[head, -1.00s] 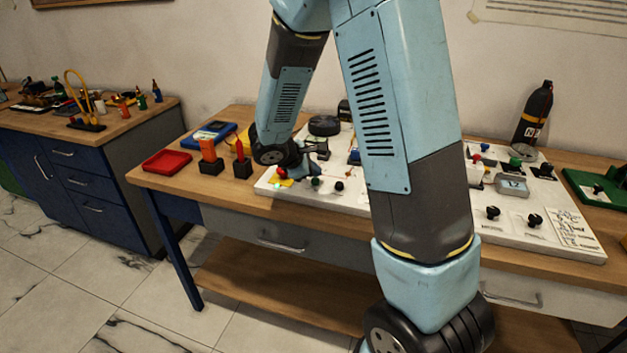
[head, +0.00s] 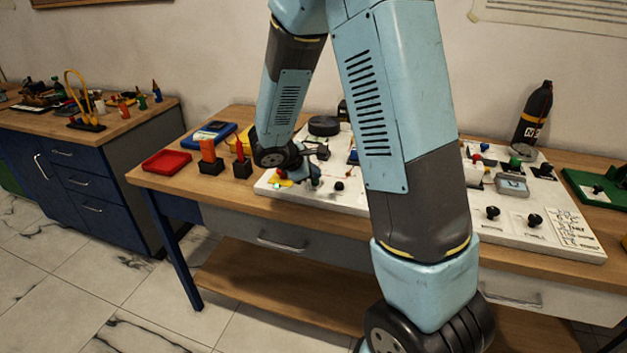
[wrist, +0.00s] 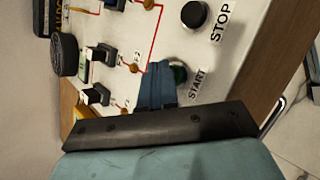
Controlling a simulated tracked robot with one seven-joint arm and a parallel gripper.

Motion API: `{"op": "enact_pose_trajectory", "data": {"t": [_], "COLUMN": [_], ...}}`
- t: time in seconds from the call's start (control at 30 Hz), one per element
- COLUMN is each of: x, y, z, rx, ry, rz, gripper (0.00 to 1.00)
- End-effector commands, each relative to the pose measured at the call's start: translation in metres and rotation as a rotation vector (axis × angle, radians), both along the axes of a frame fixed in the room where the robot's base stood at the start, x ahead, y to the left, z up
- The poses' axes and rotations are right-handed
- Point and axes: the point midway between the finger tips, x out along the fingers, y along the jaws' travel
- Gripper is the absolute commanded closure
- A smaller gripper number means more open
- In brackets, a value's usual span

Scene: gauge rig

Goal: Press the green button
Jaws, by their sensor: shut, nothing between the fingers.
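The green button (wrist: 180,73) shows in the wrist view beside the START label on the white panel (wrist: 222,58). My gripper (wrist: 158,72) is shut and empty. Its fingers stand right beside the green button in that view and cover part of it. Whether they touch it, I cannot tell. In the head view my gripper (head: 313,173) is low over the left front part of the panel (head: 345,203), and it hides the green button there.
A black button (wrist: 194,13) marked STOP sits near START; small switches (wrist: 97,95) line the panel's other side. A dark bottle (head: 533,115) stands at the back right.

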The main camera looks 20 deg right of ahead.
Motion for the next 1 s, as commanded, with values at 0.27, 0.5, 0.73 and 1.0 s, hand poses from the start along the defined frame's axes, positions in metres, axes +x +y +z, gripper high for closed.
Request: {"op": "enact_pose_trajectory", "data": {"t": [0.27,0.5,0.73,1.0], "x": [-0.0002,-0.0002,-0.0002,0.0001], "y": [0.0001,0.0000,-0.0001,-0.0002], "z": [-0.0030,-0.0050,-0.0048,0.0028], "rx": [0.000,0.000,0.000,0.000], "ry": [0.001,0.001,0.001,-0.002], "rz": [0.000,-0.001,-0.001,-0.001], "gripper": [1.00,1.00,1.00,1.00]}}
